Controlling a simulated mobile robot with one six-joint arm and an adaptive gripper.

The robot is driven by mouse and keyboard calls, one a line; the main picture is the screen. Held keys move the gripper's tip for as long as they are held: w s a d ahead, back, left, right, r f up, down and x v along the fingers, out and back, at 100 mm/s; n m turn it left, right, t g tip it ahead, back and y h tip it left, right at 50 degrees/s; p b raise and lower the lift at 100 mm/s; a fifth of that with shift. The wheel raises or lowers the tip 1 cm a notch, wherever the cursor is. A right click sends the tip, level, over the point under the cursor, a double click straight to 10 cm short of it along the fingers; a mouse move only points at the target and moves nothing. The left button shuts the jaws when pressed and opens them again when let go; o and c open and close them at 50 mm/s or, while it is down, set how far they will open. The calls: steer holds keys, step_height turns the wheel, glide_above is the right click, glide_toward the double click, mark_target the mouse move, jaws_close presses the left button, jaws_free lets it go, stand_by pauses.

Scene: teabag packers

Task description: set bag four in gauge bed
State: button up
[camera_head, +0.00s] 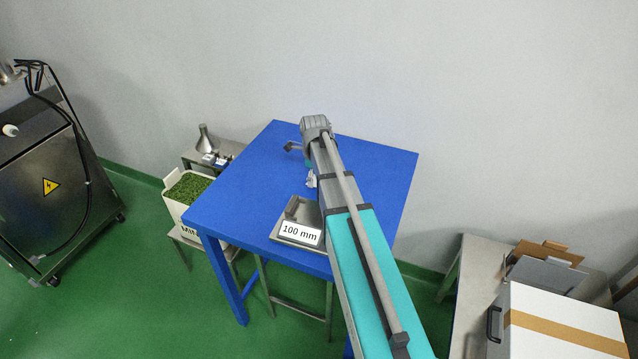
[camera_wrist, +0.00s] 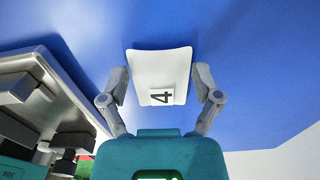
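A white bag marked "4" (camera_wrist: 160,70) shows in the wrist view against the blue table (camera_head: 254,177). My gripper (camera_wrist: 161,82) is open, with one grey finger on each side of the bag. A narrow blue gap shows at the right finger; the left fingertip is very close to the bag's edge, and contact there is unclear. In the head view, my gripper is mostly hidden by my arm. A small pale shape below the wrist there is too small to identify. The metal gauge bed (camera_head: 291,209), labelled "100 mm", sits near the table's front edge. It also shows in the wrist view (camera_wrist: 47,83).
My arm covers the table's right-middle. The left and far right tabletop look clear. A bin of green leaves (camera_head: 187,189) and a low stand with a metal funnel (camera_head: 206,141) are at the left. A white box with brown tape (camera_head: 560,318) is at the right.

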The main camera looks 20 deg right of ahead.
steer(key=shift+c, duration=0.6)
steer(key=shift+r, duration=0.1)
steer(key=shift+r+p, duration=0.95)
steer(key=shift+p, duration=0.1)
steer(key=s+a+r+p, duration=0.6)
steer(key=s+r+p, duration=0.5)
steer(key=s, duration=0.1)
steer(key=shift+s+a, duration=0.2)
steer(key=shift+a, duration=0.1)
steer(key=shift+d, duration=0.1)
